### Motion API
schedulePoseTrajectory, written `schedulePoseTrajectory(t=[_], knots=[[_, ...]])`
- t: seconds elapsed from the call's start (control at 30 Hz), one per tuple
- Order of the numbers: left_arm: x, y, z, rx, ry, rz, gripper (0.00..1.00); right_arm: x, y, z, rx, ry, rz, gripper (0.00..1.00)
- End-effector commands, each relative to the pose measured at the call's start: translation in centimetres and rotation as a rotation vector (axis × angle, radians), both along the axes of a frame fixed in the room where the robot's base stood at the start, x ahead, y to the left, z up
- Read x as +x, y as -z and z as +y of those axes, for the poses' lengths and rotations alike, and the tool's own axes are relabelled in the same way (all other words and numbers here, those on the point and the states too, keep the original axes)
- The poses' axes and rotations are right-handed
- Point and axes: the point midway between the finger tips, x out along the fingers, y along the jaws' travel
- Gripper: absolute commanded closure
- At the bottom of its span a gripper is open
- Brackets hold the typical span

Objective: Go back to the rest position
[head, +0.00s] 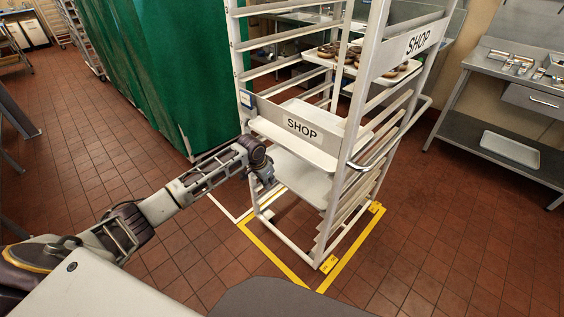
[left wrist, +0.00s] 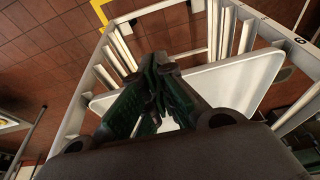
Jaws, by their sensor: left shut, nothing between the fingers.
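My left arm reaches in from the left in the head view, and its gripper (head: 265,177) is at the left side of a white rack (head: 349,150) with "SHOP" signs. The left wrist view shows the gripper (left wrist: 160,75) with its dark fingers together, shut and empty. In that view the fingers are over or beside a white tray (left wrist: 235,80) in the rack; I cannot tell whether they touch it. The tray also shows in the head view (head: 305,182), low in the rack. My right gripper is not in view.
The rack stands within yellow floor tape (head: 265,250). A tray of glazed doughnuts (head: 385,70) is in or behind its upper part. A green covered rack (head: 165,70) stands at the back left. A steel table (head: 510,85) is at the right. The tiled floor at right front is clear.

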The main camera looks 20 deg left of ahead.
Motion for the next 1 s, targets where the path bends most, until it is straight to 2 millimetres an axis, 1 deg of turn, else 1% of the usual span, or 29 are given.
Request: schedulePoseTrajectory(t=[0.2,0.27,0.37,0.47,0.57,0.6,0.67,0.7,0.77,0.8,0.87,0.9,0.97,1.0], knots=[[0.0,0.3,0.1,0.0,-0.004,0.0,1.0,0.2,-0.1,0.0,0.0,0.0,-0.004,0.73],[0.0,0.8,0.2,0.0,-0.01,-0.001,1.0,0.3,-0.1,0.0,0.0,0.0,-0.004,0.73],[-0.1,2.4,0.5,-0.004,-0.03,-0.004,1.0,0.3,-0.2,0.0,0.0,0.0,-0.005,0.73],[-0.4,5.0,1.1,-0.005,-0.06,-0.01,1.0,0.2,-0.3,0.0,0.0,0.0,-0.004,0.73],[-1.0,8.5,2.0,-0.003,-0.098,-0.018,1.0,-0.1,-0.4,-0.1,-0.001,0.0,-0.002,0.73],[-1.4,10.1,2.4,-0.002,-0.115,-0.021,1.0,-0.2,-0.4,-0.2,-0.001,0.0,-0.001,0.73],[-2.2,12.5,3.0,0.003,-0.137,-0.025,1.0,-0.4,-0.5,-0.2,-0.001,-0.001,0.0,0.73],[-2.8,14.2,3.3,0.006,-0.152,-0.026,1.0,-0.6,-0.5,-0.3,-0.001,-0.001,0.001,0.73],[-3.9,16.6,3.9,0.014,-0.172,-0.028,1.0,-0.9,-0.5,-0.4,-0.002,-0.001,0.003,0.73],[-4.8,18.2,4.3,0.021,-0.183,-0.028,1.0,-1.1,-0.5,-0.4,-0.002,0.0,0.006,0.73],[-6.2,20.5,4.8,0.029,-0.2,-0.028,1.0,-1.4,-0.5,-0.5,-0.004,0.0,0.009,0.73],[-7.2,22.1,5.1,0.036,-0.208,-0.027,1.0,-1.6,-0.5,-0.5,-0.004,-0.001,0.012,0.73],[-8.9,24.3,5.5,0.045,-0.221,-0.023,1.0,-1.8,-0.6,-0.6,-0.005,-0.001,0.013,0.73],[-10.1,25.7,5.8,0.053,-0.228,-0.021,1.0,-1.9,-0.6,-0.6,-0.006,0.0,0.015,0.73]])
